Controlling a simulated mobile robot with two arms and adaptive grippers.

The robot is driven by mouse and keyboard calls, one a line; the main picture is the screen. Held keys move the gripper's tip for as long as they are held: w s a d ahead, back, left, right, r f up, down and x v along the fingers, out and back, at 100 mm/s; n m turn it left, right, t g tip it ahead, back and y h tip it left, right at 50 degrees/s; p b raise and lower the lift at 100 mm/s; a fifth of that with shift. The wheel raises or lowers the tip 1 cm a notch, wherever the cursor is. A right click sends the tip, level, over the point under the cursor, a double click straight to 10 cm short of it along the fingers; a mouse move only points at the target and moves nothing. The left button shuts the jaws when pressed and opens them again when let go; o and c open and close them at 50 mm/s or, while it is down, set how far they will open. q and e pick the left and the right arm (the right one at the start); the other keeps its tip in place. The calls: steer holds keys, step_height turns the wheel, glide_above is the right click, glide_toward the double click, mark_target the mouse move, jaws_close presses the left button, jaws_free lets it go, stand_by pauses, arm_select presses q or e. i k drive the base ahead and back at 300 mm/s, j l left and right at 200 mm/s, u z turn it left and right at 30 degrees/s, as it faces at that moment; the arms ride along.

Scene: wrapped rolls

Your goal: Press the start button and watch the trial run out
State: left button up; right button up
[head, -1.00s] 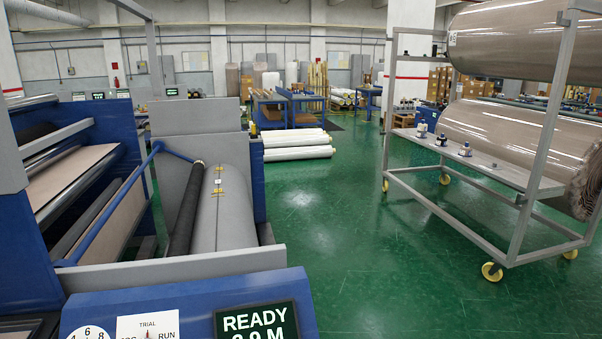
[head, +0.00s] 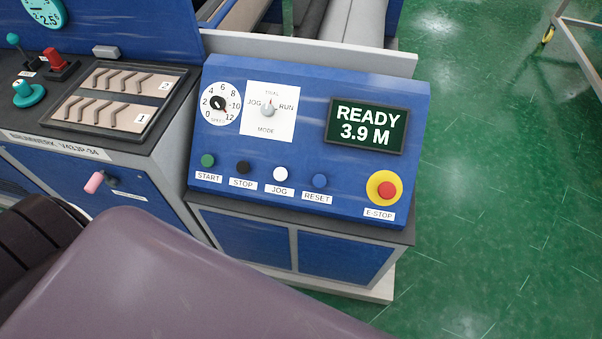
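The green START button (head: 207,161) is at the left end of a button row on the blue sloped control panel (head: 330,180). The display (head: 366,126) reads READY 3.9 M. The mode knob (head: 267,108) appears to point up at TRIAL, between JOG and RUN. The speed dial (head: 219,104) is to its left; its exact setting is too small to tell. Nothing touches the START button. Neither of my grippers is in view.
Along the row are the black STOP (head: 243,167), white JOG (head: 280,174) and blue RESET (head: 319,180) buttons, with the red E-STOP (head: 386,190) at right. A side console (head: 90,125) has levers and slotted plates.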

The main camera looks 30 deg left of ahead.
mark_target(207, 160)
steer(key=u, duration=1.6)
